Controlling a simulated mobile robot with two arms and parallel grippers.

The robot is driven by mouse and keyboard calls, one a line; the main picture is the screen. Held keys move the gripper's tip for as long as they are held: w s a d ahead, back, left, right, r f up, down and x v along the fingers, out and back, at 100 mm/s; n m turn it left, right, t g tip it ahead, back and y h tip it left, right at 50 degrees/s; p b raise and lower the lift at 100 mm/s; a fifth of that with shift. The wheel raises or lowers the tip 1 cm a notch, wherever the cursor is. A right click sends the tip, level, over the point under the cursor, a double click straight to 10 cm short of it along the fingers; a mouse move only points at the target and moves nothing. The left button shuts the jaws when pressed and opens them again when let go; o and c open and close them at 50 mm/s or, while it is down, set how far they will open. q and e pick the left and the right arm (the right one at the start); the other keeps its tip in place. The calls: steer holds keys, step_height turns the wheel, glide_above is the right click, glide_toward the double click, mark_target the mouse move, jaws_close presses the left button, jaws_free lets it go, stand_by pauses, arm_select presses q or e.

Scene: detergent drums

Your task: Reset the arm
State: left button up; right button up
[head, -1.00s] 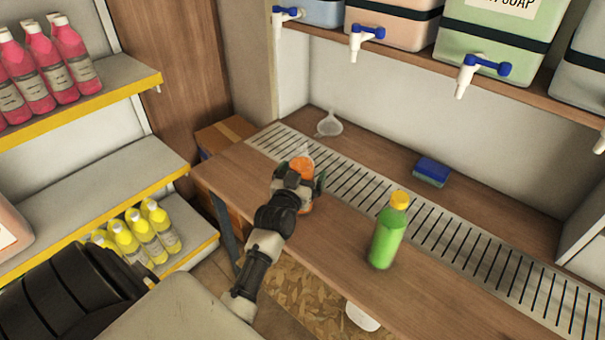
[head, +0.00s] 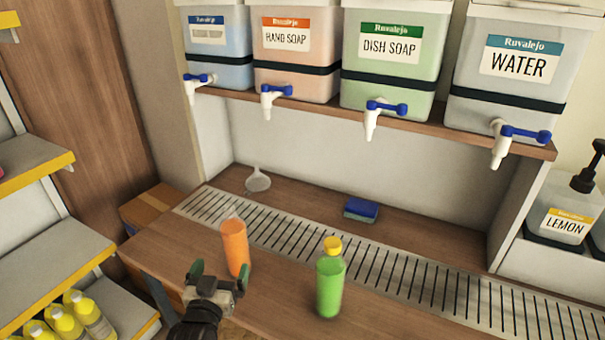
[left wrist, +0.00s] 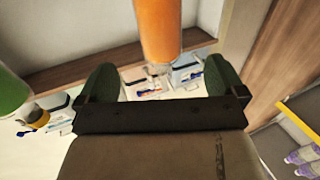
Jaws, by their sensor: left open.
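My left gripper (head: 219,275) is open and empty at the front of the wooden counter. Its two green fingers also show apart in the left wrist view (left wrist: 164,80). An orange bottle (head: 234,248) stands upright on the counter just beyond the fingers, apart from them. It also shows at the top of the left wrist view (left wrist: 158,28), past the fingertips. A green bottle (head: 329,288) with a yellow cap stands upright to the right. My right gripper is not in view.
A slotted drain strip (head: 400,277) runs along the counter (head: 140,252). A funnel (head: 257,181) and a blue sponge (head: 361,209) lie behind it. Drums with taps, including a dish soap drum (head: 390,60), stand on the shelf above. Yellow bottles (head: 65,322) stand at left.

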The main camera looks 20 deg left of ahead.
arm_select(q)
steer(key=s+d+f+m+g+h, duration=0.4)
steer(key=s+d+f+g+h, duration=0.15)
steer(key=d, duration=0.35)
steer(key=s+d+f+m+g, duration=0.1)
steer(key=s+d+g, duration=0.25)
steer(key=s, duration=0.35)
steer(key=s+d+g, duration=0.2)
steer(key=s+g, duration=0.3)
steer(key=s, duration=0.2)
step_height(320, 180, down, 24)
steer(key=s+g+p, duration=0.1)
steer(key=p, duration=0.1)
steer(key=s+a+f+g+p, duration=0.1)
steer(key=s+a+f+p, duration=0.1)
steer(key=s+f, duration=1.2)
steer(key=shift+s+a+f+m, duration=0.2)
steer(key=shift+s+a+m, duration=0.15)
steer(key=shift+s, duration=0.85)
